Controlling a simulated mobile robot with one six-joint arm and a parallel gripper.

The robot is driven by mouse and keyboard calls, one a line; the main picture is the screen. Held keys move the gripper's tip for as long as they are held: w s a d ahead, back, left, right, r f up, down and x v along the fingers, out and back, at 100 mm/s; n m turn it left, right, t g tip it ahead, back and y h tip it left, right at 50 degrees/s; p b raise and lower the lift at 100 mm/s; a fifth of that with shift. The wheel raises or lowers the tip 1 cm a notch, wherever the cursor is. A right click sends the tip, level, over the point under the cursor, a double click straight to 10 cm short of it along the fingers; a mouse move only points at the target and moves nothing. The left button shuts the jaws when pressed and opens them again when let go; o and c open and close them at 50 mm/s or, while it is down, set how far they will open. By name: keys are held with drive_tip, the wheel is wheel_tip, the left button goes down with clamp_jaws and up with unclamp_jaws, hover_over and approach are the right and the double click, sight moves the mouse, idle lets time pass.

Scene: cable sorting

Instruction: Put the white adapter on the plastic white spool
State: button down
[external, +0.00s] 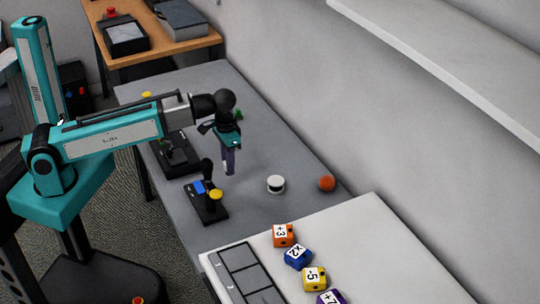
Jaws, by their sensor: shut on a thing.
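The plastic white spool (276,184) stands on the grey table as a short white cylinder with a dark band on its side. My gripper (228,167) points down above the table, to the left of the spool and apart from it. It is shut on a small white piece, which looks like the white adapter (225,167). The adapter is small and partly hidden by the fingers, so its shape is unclear.
An orange ball (327,184) lies right of the spool. A black joystick base (208,211) with blue and yellow parts stands left of it, and another black device (175,157) stands farther back. Numbered blocks (298,257) and a grey tray (243,270) are on the white table.

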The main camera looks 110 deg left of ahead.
drive_tip(key=shift+w+d, duration=0.2)
drive_tip(key=shift+d, duration=0.1)
drive_tip(key=p, duration=0.4)
hover_over(276, 180)
drive_tip(key=shift+s+d+f, duration=0.1)
drive_tip(key=shift+f, duration=0.55)
drive_tip(key=shift+f, duration=0.15)
idle(0.4)
drive_tip(key=shift+f+p, duration=0.45)
drive_tip(key=shift+f, duration=1.25)
drive_tip(key=shift+f, duration=0.15)
